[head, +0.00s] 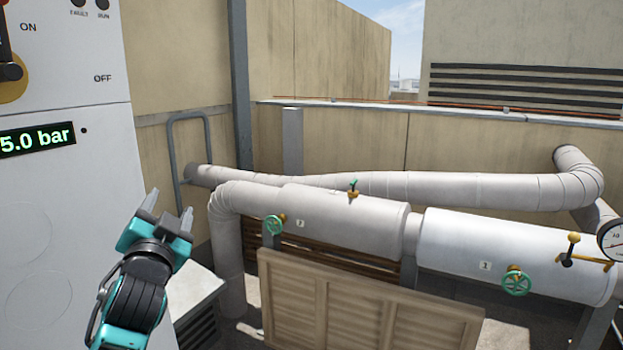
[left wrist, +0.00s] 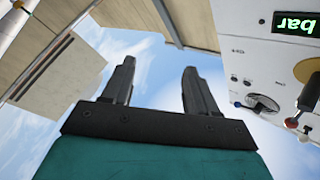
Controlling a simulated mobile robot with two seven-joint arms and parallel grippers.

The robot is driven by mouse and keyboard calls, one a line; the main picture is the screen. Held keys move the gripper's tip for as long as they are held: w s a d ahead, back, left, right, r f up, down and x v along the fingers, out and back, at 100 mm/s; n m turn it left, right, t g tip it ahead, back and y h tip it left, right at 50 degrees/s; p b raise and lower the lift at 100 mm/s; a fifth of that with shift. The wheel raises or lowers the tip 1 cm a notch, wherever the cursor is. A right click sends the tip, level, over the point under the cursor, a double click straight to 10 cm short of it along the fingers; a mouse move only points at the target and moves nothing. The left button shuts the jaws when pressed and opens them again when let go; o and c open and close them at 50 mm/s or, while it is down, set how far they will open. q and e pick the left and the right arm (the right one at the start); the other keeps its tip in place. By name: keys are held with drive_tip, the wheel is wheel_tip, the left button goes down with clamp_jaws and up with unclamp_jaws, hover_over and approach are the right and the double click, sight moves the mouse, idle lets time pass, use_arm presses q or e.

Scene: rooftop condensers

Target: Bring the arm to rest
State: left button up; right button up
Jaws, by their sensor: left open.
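My left gripper (head: 170,208) stands raised at the lower left of the head view, in front of the grey cabinet and the pipes. Its two fingers are apart with nothing between them. In the left wrist view the open fingers (left wrist: 155,82) point up toward the sky, and the gap between them is empty. My right gripper is in neither view.
The control cabinet (head: 62,190) stands at the left, its display reading 5.0 bar. Its panel also shows in the left wrist view (left wrist: 268,50). Lagged pipes (head: 340,220) with green handwheels (head: 516,281) run across the middle. A wooden slatted panel (head: 365,305) stands in front.

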use_arm(q)
drive_tip(key=s+d+f+g+h+p, duration=0.1)
drive_tip(key=s+f+g, duration=0.15)
drive_tip(key=f, duration=0.55)
drive_tip(key=s+d+f+g+h, duration=0.1)
drive_tip(key=s+d+f+h, duration=0.1)
drive_tip(key=s+f, duration=0.35)
drive_tip(key=s+d+f+g+h+p, duration=0.1)
drive_tip(key=s+f, duration=0.1)
drive_tip(key=f, duration=0.7)
drive_tip(key=s+d+f+n+g+h, duration=0.1)
drive_tip(key=s+f+g, duration=0.1)
drive_tip(key=s+f, duration=0.4)
drive_tip(key=s+d+f+n+g+p, duration=0.1)
drive_tip(key=s+d+f+n+g, duration=0.1)
drive_tip(key=s+f, duration=0.5)
drive_tip(key=s, duration=0.5)
drive_tip(key=shift+s+f+g+h, duration=0.2)
drive_tip(key=shift+s+g+h, duration=0.05)
drive_tip(key=shift+g+h, duration=0.15)
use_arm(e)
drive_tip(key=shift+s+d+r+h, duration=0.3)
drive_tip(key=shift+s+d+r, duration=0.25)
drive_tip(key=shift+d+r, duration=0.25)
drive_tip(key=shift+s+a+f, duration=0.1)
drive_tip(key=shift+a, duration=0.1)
